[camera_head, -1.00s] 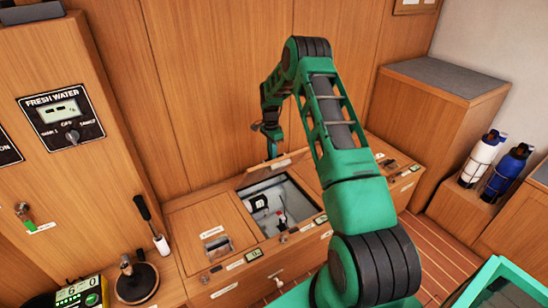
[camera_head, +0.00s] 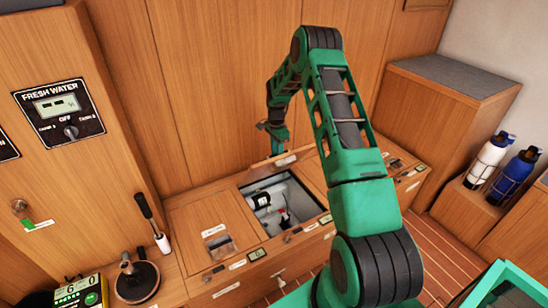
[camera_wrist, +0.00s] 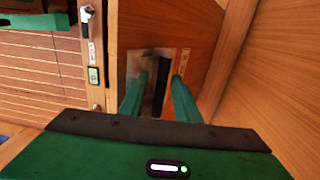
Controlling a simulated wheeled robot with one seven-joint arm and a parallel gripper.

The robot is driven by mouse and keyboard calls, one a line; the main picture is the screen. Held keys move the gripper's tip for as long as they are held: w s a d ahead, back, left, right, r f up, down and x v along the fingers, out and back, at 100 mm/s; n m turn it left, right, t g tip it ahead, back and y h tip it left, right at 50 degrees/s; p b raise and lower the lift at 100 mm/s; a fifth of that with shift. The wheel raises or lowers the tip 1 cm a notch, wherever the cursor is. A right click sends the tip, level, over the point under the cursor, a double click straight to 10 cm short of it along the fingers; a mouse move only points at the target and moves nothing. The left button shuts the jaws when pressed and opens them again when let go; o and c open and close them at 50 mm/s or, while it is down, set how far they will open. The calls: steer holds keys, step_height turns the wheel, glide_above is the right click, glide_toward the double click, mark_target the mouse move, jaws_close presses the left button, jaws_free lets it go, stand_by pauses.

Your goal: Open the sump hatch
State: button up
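A square compartment (camera_head: 276,207) in the wooden bench top stands open in the head view, with white and dark fittings inside. Its wooden lid (camera_head: 288,158) is tilted up along the back edge; I take it to be the sump hatch, but its label is too small to read. My gripper (camera_head: 276,132) is at the back, just above and behind the raised lid. In the wrist view, its two green fingers (camera_wrist: 158,90) are apart, in front of a metal pull plate (camera_wrist: 170,62) with a dark slot in a wooden panel. Whether the fingertips touch it is unclear.
A shut hatch with a metal pull (camera_head: 220,242) lies left of the opening. A black-handled lever (camera_head: 150,220) and a round dark fitting (camera_head: 137,281) stand further left. The wooden back wall is close behind my gripper. White and blue bottles (camera_head: 513,174) stand at right.

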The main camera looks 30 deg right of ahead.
step_height(320, 180, up, 11)
steer(key=shift+w+f, duration=0.15)
steer(key=shift+w, duration=0.2)
stand_by(0.3)
steer(key=w+r, duration=0.8)
steer(key=w, duration=0.1)
steer(key=shift+w+d, duration=0.25)
steer(key=shift+w, duration=0.05)
stand_by(1.2)
stand_by(0.4)
